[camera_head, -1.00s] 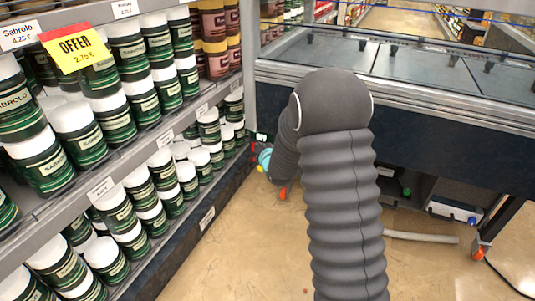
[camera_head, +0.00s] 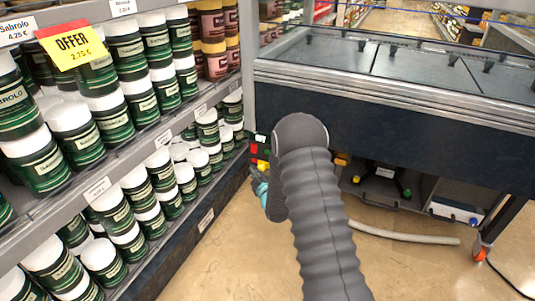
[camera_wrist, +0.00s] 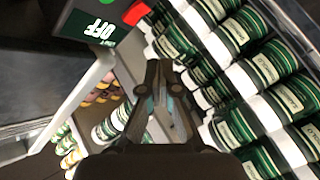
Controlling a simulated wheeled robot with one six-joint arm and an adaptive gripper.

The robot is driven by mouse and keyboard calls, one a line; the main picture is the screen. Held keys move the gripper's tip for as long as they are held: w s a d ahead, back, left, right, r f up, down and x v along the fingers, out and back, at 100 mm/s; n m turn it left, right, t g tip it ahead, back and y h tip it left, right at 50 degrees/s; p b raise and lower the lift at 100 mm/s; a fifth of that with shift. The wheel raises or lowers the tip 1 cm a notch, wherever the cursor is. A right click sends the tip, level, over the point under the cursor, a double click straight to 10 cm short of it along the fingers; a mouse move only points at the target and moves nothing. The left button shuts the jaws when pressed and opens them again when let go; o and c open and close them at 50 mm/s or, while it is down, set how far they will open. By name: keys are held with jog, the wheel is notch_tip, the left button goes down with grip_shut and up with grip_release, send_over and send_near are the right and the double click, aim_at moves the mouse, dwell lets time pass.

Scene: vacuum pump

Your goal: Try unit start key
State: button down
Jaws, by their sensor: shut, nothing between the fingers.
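A small control panel with red, green and yellow parts (camera_head: 260,154) shows in the head view on the left end of the freezer's dark front, beside the shelf. My gripper (camera_wrist: 157,70) is shut and empty, apart from the panel in the picture. In the head view my gripper (camera_head: 260,188) is partly hidden by my arm, just below the panel.
A shelf (camera_head: 170,140) full of green-and-white jars (camera_head: 115,115) runs close along the left. The freezer (camera_head: 400,110) stands across the back. Under it are equipment (camera_head: 383,180) and a pale hose (camera_head: 405,236) on the floor. The floor in front is open.

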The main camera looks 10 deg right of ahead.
aim_at(267, 152)
jog(key=w+d, duration=0.5)
jog(key=w, duration=0.2)
jog(key=shift+b, duration=0.3)
jog(key=shift+w+d+f+b, duration=0.1)
jog(key=shift+d+b, duration=0.05)
jog(key=shift+b, duration=0.15)
dwell(1.2)
jog(key=shift+w+d+b, duration=0.15)
jog(key=shift+w+b, duration=0.1)
jog(key=shift+b, duration=0.15)
jog(key=shift+w+d+b, duration=0.25)
jog(key=shift+w+b, duration=0.15)
dwell(0.7)
jog(key=shift+s, duration=0.1)
dwell(0.3)
jog(key=shift+s+a+b, duration=0.4)
jog(key=shift+s+a, duration=0.05)
jog(key=shift+s, duration=0.2)
